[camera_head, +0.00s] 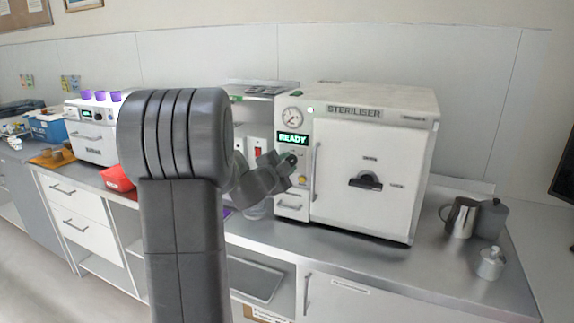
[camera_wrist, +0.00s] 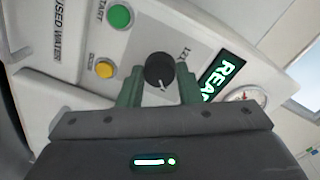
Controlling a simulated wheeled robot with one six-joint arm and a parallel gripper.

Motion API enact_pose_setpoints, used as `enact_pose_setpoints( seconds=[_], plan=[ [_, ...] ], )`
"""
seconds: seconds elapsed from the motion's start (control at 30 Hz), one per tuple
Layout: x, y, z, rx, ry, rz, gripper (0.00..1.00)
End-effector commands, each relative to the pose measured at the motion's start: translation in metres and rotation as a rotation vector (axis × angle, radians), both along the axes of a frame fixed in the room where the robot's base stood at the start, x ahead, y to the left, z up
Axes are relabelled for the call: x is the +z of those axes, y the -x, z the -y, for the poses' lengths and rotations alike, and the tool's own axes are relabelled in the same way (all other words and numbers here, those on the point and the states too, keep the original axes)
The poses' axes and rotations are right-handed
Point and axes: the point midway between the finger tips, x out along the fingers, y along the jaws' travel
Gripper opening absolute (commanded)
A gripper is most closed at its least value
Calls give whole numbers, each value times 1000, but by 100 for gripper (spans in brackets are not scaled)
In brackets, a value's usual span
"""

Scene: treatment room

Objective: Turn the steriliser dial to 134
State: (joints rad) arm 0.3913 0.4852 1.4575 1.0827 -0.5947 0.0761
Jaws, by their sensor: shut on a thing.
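The white steriliser (camera_head: 375,145) stands on the counter with its door shut and its green display (camera_head: 293,139) reading READY. In the wrist view its round black dial (camera_wrist: 158,70) sits on the control panel between the two green fingers of my gripper (camera_wrist: 159,88). The gripper is shut on the dial, one finger on each side. A white pointer mark on the dial points toward the palm, down in the wrist view. The printed numbers beside the dial are partly hidden and hard to read. In the head view my wrist covers part of the panel.
A green START button (camera_wrist: 120,16) and a yellow button (camera_wrist: 104,69) are near the dial. A gauge (camera_head: 292,117) is above the display. A black door handle (camera_head: 366,182) sticks out. Metal jugs (camera_head: 461,217) stand at the counter's right; clear counter lies before the steriliser.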

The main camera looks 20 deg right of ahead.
Motion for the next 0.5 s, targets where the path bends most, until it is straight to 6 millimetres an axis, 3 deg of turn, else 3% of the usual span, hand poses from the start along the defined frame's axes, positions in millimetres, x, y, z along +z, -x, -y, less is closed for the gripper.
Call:
enact_pose_setpoints(
  seconds=[0.07, 0.1, 0.2, 0.5],
  plan=[
    [-2, 0, 0, -1, -3, -1, 9],
    [-2, 0, 0, -1, -3, -1, 35],
    [-1, 0, 0, 0, -2, -1, 53],
    [0, 1, -1, 0, 0, -1, 53]
  ],
)
